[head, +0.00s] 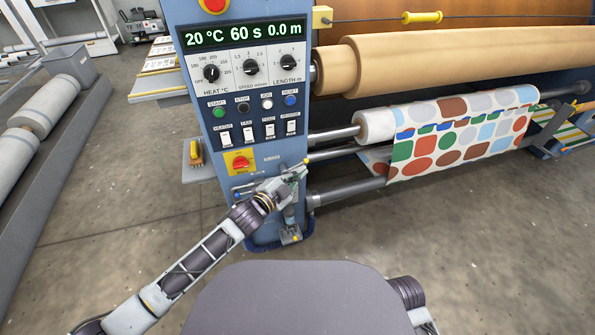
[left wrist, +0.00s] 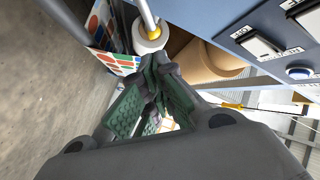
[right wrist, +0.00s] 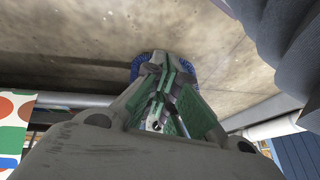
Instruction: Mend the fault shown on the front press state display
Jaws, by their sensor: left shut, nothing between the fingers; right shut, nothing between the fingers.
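The blue press panel (head: 244,140) stands in the middle of the head view. Its display (head: 243,34) reads 20 °C, 60 s and 0.0 m in green. Below are HEAT, SPEED and LENGTH dials (head: 251,67), a row of push buttons (head: 254,104), several white rocker switches (head: 248,133) and a red knob on a yellow plate (head: 240,163). My left gripper (head: 302,170) is shut and empty at the panel's lower right edge, near a rod; I cannot tell whether they touch. It also shows in the left wrist view (left wrist: 158,78). My right gripper (right wrist: 168,68) is shut and empty above the floor.
A patterned cloth (head: 460,135) hangs from a white roll (head: 375,126) right of the panel, below a large tan roller (head: 430,62). A yellow piece (head: 422,17) sits on a cable above. Grey rolls (head: 45,103) lie at the left. The floor before the press is clear.

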